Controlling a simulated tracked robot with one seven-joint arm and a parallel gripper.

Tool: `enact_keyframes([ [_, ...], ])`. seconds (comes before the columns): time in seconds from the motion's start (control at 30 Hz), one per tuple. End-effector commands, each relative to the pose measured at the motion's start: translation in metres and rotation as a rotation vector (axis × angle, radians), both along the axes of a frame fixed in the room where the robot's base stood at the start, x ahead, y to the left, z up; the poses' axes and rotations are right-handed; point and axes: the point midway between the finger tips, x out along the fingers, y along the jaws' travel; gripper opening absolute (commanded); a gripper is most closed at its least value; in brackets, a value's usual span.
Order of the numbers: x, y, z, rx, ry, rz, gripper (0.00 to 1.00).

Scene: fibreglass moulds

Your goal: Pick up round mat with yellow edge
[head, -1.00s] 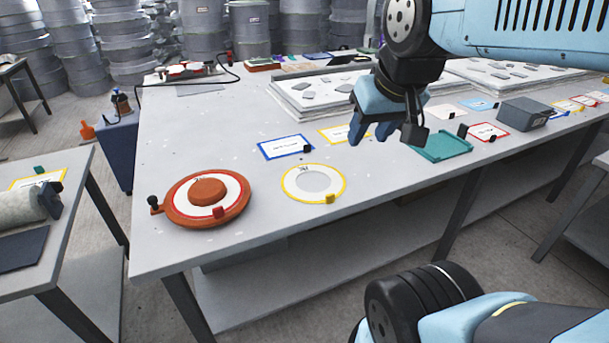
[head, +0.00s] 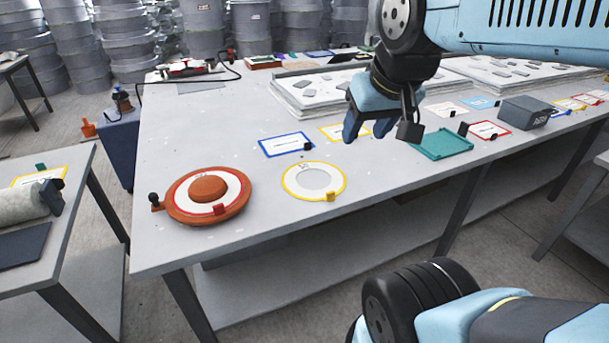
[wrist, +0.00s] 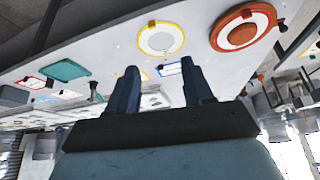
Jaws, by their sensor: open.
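The round mat with a yellow edge (head: 292,183) lies flat near the front edge of the table. It has a white band, a grey centre and a small yellow clip at its front right rim. In the wrist view the mat (wrist: 147,44) shows beyond my fingertips, apart from them. My gripper (head: 369,133) is open and empty, above the table, to the right of and farther back than the mat. Both fingers also show apart in the wrist view (wrist: 163,72).
An orange round piece with a red-edged ring (head: 180,206) sits left of the mat. A blue-edged card (head: 285,145) and a yellow-edged card (head: 334,131) lie behind it. A teal tray (head: 443,145) is at right.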

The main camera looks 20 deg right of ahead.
Motion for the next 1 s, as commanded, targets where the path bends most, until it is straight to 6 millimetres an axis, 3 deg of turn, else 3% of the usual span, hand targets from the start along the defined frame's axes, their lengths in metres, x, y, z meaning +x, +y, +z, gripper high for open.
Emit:
enact_keyframes([
  [0.3, 0.0, 0.0, 0.0, 0.0, 0.0, 0.0, 0.51],
  [0.43, 0.002, 0.0, 0.0, 0.0, 0.003, 0.001, 0.62],
  [0.53, 0.009, -0.001, -0.001, 0.002, 0.02, 0.008, 0.62],
  [1.0, 0.095, -0.014, -0.039, 0.015, 0.195, 0.065, 0.62],
])
